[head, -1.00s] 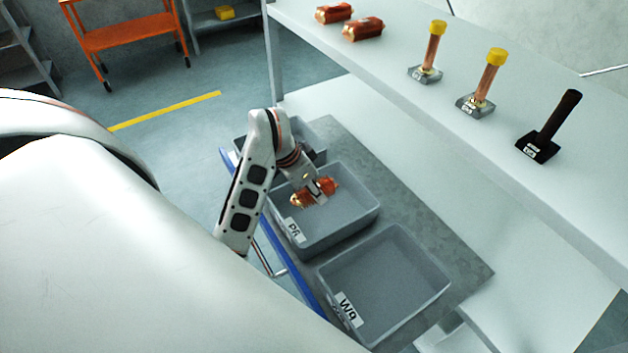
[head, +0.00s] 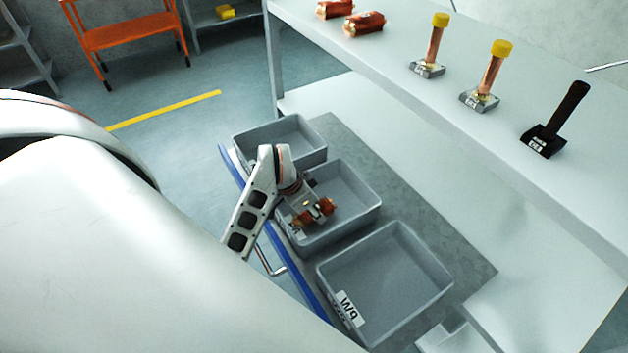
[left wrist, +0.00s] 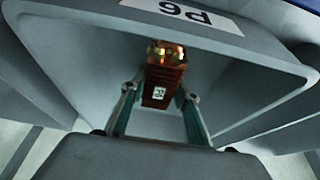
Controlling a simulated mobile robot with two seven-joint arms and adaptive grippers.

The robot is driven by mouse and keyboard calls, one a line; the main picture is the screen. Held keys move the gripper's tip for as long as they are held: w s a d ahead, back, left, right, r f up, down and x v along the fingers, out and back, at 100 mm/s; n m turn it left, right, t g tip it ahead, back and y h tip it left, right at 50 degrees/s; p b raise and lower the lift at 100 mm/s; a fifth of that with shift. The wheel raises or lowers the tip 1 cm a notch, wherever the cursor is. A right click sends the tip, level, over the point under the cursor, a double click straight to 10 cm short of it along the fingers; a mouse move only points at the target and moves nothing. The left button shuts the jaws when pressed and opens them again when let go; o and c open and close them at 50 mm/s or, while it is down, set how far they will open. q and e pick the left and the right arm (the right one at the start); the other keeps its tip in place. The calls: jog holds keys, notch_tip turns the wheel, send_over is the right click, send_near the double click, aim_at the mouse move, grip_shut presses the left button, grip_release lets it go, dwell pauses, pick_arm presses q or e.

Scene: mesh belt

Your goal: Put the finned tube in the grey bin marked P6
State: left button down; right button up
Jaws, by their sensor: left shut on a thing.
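The finned tube (head: 328,206) is copper-coloured with ribs. My left gripper (head: 314,211) is shut on it, with copper showing on both sides of the fingers. They are at the middle grey bin (head: 351,222), low within its outline near the label side; I cannot tell whether the tube touches the floor. In the left wrist view the tube (left wrist: 163,75) sits between the fingers (left wrist: 160,112), a small white tag on its end. The P6 label (left wrist: 182,14) shows on that bin's wall there; in the head view the gripper and tube largely hide it. My right gripper is out of view.
An empty grey bin marked W9 (head: 400,238) stands nearer, and another grey bin (head: 300,125) stands farther back. A raised white shelf (head: 440,105) at right holds two more copper finned pieces (head: 364,24), two yellow-capped posts (head: 492,75) and a black post (head: 560,120).

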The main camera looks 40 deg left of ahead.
pick_arm(q)
jog(key=c, duration=1.9)
grip_release()
jog(key=shift+f, duration=0.15)
jog(key=o, duration=0.4)
jog(key=shift+r, duration=0.35)
jog(key=p+v, duration=0.1)
jog(key=v, duration=0.9)
jog(key=shift+s+a+r+p, duration=0.1)
jog(key=shift+s+r+p, duration=0.1)
jog(key=shift+p, duration=0.2)
jog(key=shift+s+r, duration=0.15)
jog(key=shift+r, duration=0.4)
